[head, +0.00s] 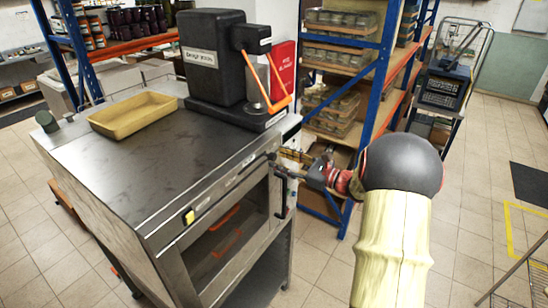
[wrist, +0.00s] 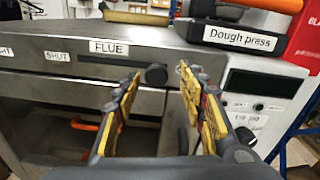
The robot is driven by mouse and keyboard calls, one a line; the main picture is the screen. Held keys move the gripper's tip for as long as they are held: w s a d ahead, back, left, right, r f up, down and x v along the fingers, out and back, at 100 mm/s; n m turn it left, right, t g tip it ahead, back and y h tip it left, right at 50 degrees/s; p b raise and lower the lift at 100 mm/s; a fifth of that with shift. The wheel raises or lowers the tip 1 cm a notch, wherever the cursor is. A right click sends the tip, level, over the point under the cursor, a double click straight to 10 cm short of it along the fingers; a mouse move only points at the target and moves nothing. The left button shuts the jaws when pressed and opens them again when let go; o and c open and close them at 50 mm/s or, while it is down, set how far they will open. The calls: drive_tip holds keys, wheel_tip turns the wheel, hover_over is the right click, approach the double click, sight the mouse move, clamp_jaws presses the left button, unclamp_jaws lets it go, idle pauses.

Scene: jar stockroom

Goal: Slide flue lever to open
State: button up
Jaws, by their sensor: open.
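The flue lever shows in the wrist view as a round black knob (wrist: 156,74) on the oven's steel front panel, at the right of a dark slot (wrist: 105,59). A "FLUE" label (wrist: 109,47) is above the slot, and a "SHUT" label (wrist: 57,56) is to its left. My gripper (wrist: 160,77) is open, with its yellow-padded fingers on either side of the knob. The knob looks closer to the left fingertip; I cannot tell whether they touch. In the head view my gripper (head: 279,167) is at the oven's front right corner, where the lever is hard to make out.
The oven (head: 120,170) has a glass door with a dark vertical handle (head: 282,195). On its top are a yellow tray (head: 133,114) and a black dough press (head: 212,60). A white control panel (wrist: 262,95) is right of my gripper. Blue-framed shelving (head: 372,90) stands behind.

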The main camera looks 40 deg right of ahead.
drive_tip(key=v, duration=0.8)
drive_tip(key=shift+s, duration=0.3)
drive_tip(key=shift+d, duration=0.15)
drive_tip(key=s+a+f+n+g+h+b, duration=0.2)
drive_tip(key=s+a+f+n+g+b, duration=0.1)
drive_tip(key=s+a+f+n+g, duration=0.55)
drive_tip(key=s+a+f+n+g+h+b, duration=0.1)
drive_tip(key=s+a+f+n+g+b, duration=0.45)
drive_tip(key=s+a+n, duration=0.55)
drive_tip(key=s+a+n+t+h+b, duration=0.1)
drive_tip(key=a+n+t+h+b, duration=0.2)
drive_tip(key=a+n+b, duration=0.4)
drive_tip(key=a+n, duration=0.3)
drive_tip(key=a, duration=0.3)
drive_tip(key=shift+s+r+h+b, duration=0.3)
drive_tip(key=shift+s+r+h, duration=0.1)
